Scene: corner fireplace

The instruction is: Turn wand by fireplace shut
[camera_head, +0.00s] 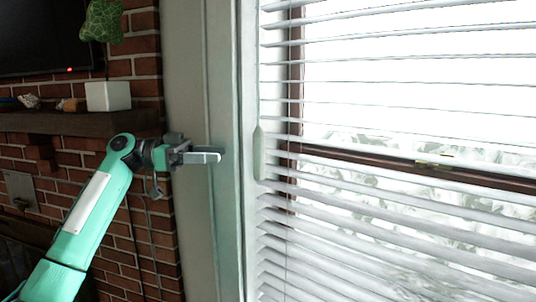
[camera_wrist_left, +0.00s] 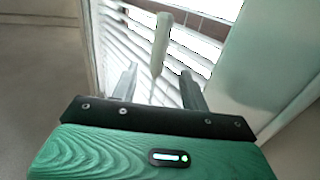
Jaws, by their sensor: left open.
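The wand (camera_head: 259,152) hangs upright at the left edge of the white window blinds (camera_head: 330,205). It is pale, with a thicker lower end. My left gripper (camera_head: 220,155) is to the left of the wand in the head view, in front of the window frame, and apart from it in that picture. In the left wrist view the wand (camera_wrist_left: 162,42) shows beyond the open fingers (camera_wrist_left: 157,85), its lower tip between them in the picture. Nothing is held. Whether the wand's tip is within the fingers' reach I cannot tell. My right gripper is not in view.
The pale window frame (camera_head: 222,240) stands between the brick wall (camera_head: 145,75) and the blinds. A dark mantel (camera_head: 60,123) with a white box (camera_head: 108,96) and small items is at the left. The blind slats are tilted, with gaps between them.

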